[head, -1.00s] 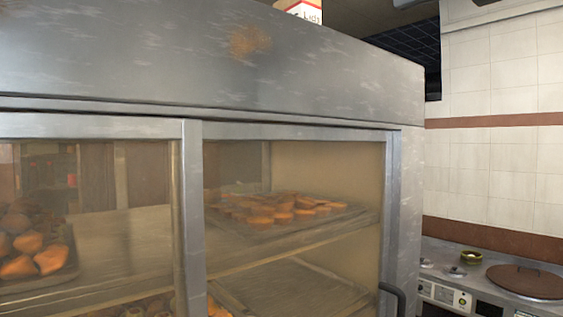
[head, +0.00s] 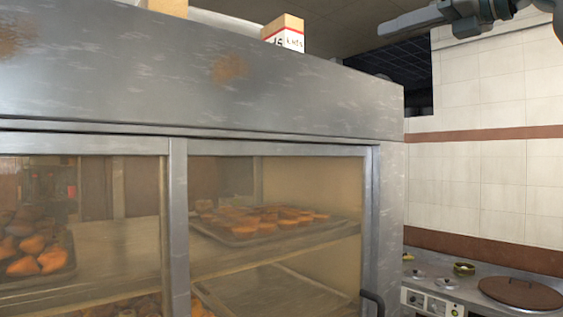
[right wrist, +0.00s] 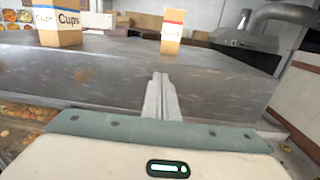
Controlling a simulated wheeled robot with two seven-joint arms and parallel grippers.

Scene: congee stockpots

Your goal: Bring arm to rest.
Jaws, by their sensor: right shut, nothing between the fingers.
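My right gripper (head: 386,27) shows at the top right of the head view, raised high in front of the ceiling and tiled wall. In the right wrist view its two fingers (right wrist: 160,93) are together, shut, with nothing held. Beyond them is the metal top of the display cabinet. My left gripper is in neither view.
The metal display cabinet (head: 200,85) with glass doors fills much of the head view; trays of baked goods (head: 265,222) sit inside. Boxes (head: 284,33) stand on its top. A stove counter with a brown round lid (head: 520,292) is at lower right.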

